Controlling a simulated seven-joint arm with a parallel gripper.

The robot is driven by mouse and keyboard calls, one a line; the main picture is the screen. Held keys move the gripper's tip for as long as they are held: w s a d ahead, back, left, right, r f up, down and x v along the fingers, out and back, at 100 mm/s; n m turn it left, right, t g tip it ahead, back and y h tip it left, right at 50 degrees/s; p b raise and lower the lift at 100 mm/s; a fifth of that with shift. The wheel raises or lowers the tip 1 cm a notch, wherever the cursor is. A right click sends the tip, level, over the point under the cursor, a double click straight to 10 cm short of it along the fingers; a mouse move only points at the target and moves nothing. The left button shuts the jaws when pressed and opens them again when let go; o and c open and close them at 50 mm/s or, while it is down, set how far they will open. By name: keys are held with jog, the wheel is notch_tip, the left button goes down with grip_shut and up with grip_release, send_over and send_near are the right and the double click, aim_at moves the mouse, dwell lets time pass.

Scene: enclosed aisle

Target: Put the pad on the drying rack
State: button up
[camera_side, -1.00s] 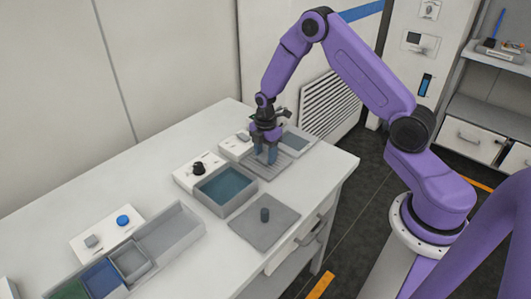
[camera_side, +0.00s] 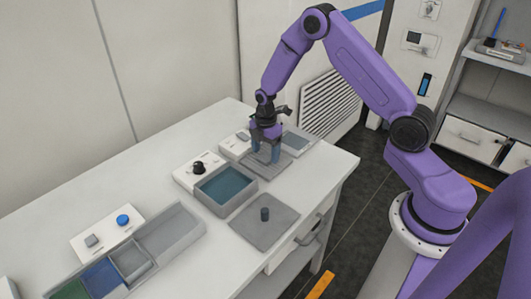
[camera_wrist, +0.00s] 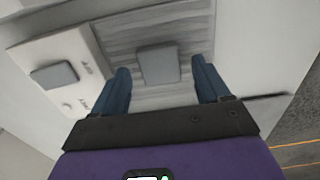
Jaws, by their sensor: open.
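The pad (camera_wrist: 158,64) is a small grey square block. In the wrist view it lies on the slatted grey drying rack (camera_wrist: 118,38), between my two blue fingers with a gap on each side. In the side view the rack (camera_side: 284,168) is at the back right of the bench, and my gripper (camera_side: 267,157) stands low over it, pointing down. My gripper (camera_wrist: 163,88) is open and holds nothing. In the side view the fingers mostly hide the pad.
A grey bin with a teal floor (camera_side: 225,186) stands next to the rack. A white box with a black knob (camera_side: 198,168) is behind it. A grey mat (camera_side: 265,228) with a dark cylinder (camera_side: 265,214) lies in front. A divided tray (camera_side: 172,232) is at the front left.

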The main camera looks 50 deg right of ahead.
aim_at(266, 156)
notch_tip(266, 156, up, 11)
jog(key=s+a+r, duration=0.4)
jog(key=s+a, duration=0.1)
jog(key=a, duration=0.2)
jog(key=s+a+r+m, duration=0.2)
jog(key=s+a+r, duration=0.1)
jog(key=s, duration=0.6)
jog(key=s+a+r+m, duration=0.2)
jog(key=s+a+r, duration=0.15)
jog(key=s, duration=0.55)
jog(key=s+d+m, duration=0.1)
jog(key=s+d, duration=0.1)
jog(key=s, duration=0.9)
